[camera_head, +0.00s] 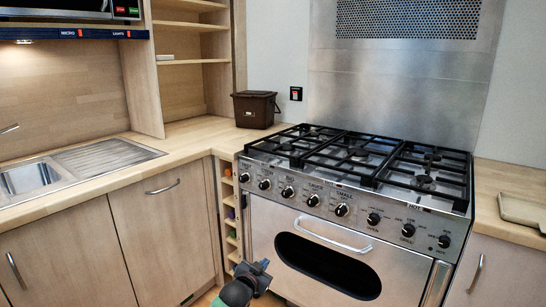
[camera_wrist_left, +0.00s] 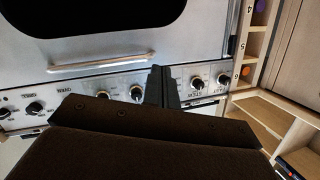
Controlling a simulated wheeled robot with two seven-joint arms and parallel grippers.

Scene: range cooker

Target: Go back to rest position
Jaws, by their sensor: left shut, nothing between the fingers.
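My left gripper (camera_head: 262,268) shows at the bottom of the head view, low in front of the range cooker (camera_head: 385,225). In the left wrist view its fingers (camera_wrist_left: 160,85) are together with nothing between them. The gripper is apart from the oven door handle (camera_head: 332,235), to its lower left. The handle also shows in the left wrist view (camera_wrist_left: 100,62), along with the row of knobs. The oven door (camera_head: 270,235) is closed. My right gripper is not in view.
Wooden cupboards (camera_head: 165,240) and a narrow rack (camera_head: 229,215) stand left of the cooker. A brown bin (camera_head: 255,108) sits on the counter, with a sink (camera_head: 30,177) further left. A board (camera_head: 522,211) lies on the right counter. The hob (camera_head: 360,158) holds no pans.

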